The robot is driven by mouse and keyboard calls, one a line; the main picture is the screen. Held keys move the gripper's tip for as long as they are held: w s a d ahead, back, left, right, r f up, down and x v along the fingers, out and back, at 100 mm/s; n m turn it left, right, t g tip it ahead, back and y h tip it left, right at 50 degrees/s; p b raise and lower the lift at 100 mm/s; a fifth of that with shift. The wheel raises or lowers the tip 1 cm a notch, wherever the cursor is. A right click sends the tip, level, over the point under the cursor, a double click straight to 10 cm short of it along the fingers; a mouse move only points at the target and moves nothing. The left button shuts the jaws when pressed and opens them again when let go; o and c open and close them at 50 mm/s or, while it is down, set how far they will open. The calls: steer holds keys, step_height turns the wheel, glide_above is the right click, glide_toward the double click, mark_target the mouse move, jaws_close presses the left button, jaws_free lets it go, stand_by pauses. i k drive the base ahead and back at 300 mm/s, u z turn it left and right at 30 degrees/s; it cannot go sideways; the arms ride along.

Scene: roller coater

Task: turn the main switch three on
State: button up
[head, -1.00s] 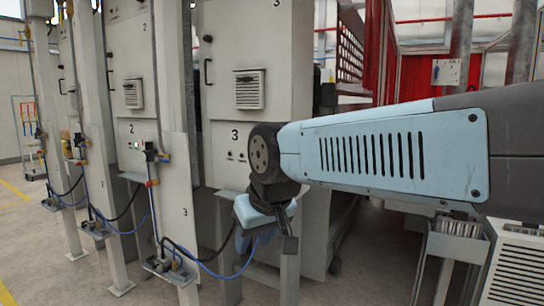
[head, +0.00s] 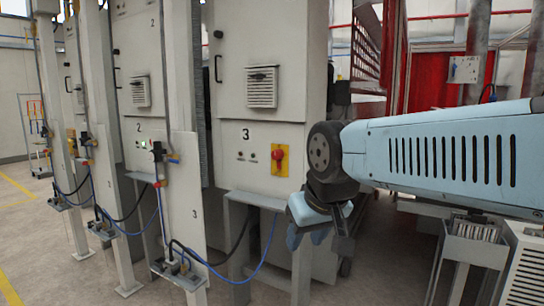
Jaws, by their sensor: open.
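The main switch three is a red rotary handle on a yellow plate (head: 280,160). It is on the front of the grey cabinet marked 3 (head: 228,60), right of the number 3 and small indicators. Its red handle looks upright; its exact setting is too small to read. My gripper (head: 318,240) hangs below and to the right of the switch, at the end of my light blue arm, apart from the switch. It is open and points downward, with nothing seen between its fingers.
Cabinet two (head: 137,100) stands to the left, with a lit green lamp. Posts with valves, blue hoses and black cables (head: 185,190) stand in front of the cabinets. A grey metal stand (head: 258,199) is under the switch. Open floor lies at the lower left.

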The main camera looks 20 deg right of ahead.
mark_target(277, 155)
steer(key=i, duration=0.9)
steer(key=u, duration=0.05)
